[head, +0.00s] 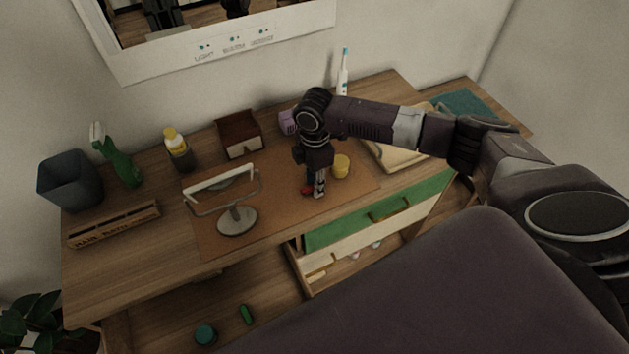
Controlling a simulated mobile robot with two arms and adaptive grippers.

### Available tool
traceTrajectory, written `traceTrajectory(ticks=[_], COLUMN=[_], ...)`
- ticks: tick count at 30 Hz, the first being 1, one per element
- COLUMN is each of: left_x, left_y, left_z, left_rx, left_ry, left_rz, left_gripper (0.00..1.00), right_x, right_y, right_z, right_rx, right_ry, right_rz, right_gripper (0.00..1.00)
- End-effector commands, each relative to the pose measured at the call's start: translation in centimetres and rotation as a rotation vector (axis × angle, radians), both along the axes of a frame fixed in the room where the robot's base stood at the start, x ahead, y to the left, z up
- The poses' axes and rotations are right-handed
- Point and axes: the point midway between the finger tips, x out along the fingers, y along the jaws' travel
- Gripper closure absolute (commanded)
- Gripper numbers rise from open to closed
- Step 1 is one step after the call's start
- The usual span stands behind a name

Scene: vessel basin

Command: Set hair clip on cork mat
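The cork mat (280,207) is a wide brown sheet over the middle of the wooden table. My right gripper (316,191) points down over the mat, right of its middle, with its fingertips low near the surface. A small red thing (307,191), perhaps the hair clip, shows at the left side of the fingertips. It is partly hidden, and I cannot tell whether it is held or only beside the fingers. The finger gap is too small to judge. My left gripper is out of view.
A mirror on a round stand (238,221) and a yellow jar (340,166) stand on the mat near the gripper. Behind are a brown box (240,135) and a toothbrush (343,72). A wooden hair tray (114,224) lies left. An open green-fronted drawer (350,228) juts out in front.

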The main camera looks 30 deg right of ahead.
Motion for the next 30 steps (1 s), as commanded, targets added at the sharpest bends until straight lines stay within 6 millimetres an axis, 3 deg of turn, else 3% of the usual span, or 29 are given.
traceTrajectory(ticks=[11,14,24,30], left_x=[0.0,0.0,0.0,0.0], left_y=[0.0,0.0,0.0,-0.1], left_z=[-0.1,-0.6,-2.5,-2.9], left_rx=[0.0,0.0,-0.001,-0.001], left_ry=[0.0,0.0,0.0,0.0], left_rz=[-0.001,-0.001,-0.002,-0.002], left_gripper=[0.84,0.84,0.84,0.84], right_x=[0.1,0.1,0.2,0.1], right_y=[0.0,0.0,0.0,0.0], right_z=[0.7,2.0,9.2,11.7], right_rx=[0.0,0.001,0.001,0.001], right_ry=[-0.002,-0.004,-0.005,-0.001], right_rz=[0.0,0.0,0.001,-0.001], right_gripper=[0.7,0.7,0.7,0.7])
